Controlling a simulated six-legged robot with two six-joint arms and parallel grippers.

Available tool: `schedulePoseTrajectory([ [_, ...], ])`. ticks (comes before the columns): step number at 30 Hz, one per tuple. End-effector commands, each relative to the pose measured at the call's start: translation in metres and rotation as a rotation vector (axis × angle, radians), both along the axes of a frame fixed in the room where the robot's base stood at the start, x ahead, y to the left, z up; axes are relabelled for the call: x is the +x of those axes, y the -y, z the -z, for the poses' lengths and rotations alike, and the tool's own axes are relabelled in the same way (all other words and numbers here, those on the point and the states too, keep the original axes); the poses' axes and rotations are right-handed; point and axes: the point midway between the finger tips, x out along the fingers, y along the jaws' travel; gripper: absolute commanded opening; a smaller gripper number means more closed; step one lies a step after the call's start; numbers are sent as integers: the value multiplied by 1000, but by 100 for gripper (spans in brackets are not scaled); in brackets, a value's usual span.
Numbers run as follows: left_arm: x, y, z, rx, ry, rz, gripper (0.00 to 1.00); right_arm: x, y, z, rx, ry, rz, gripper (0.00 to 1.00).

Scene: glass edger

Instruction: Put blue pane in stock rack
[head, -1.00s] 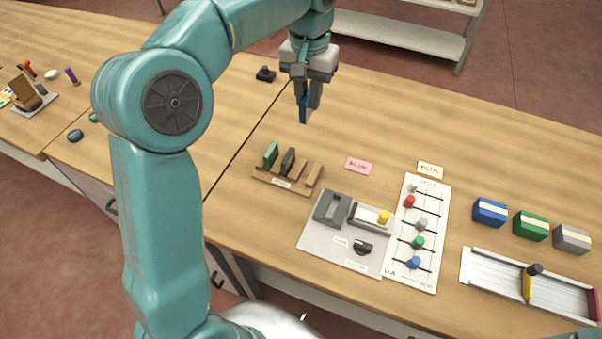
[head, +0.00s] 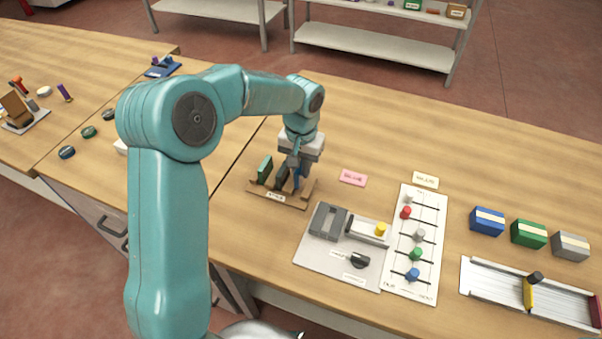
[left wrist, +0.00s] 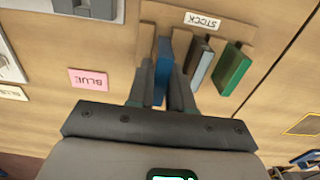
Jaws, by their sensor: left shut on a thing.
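The blue pane (left wrist: 163,65) stands on edge between the fingers of my left gripper (head: 297,178), which is shut on it. In the left wrist view the left gripper (left wrist: 162,90) has a finger on each side of the pane. The wooden stock rack (head: 262,194) is under the gripper, and the pane is at its right-hand slot. I cannot tell if the pane's lower edge touches the rack. A green pane (head: 265,168) and a grey pane (head: 281,177) stand in the rack to the left. My right gripper does not show.
A pink BLUE card (head: 353,178) lies right of the rack. A grey plate with a knob (head: 358,260) and a slider board (head: 428,230) lie in front and right. Blue (head: 488,220), green and grey blocks stand far right. The table behind the rack is clear.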

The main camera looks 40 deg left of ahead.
Motion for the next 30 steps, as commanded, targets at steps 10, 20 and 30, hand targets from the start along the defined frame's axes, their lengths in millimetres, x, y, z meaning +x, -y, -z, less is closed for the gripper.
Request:
schedulePoseTrajectory([
  [10,0,0,32,0,0,-1,0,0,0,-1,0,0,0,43],
  [20,0,0,35,0,-1,0,36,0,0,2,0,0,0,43],
  [30,0,0,33,0,-1,0,46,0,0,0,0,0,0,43],
])
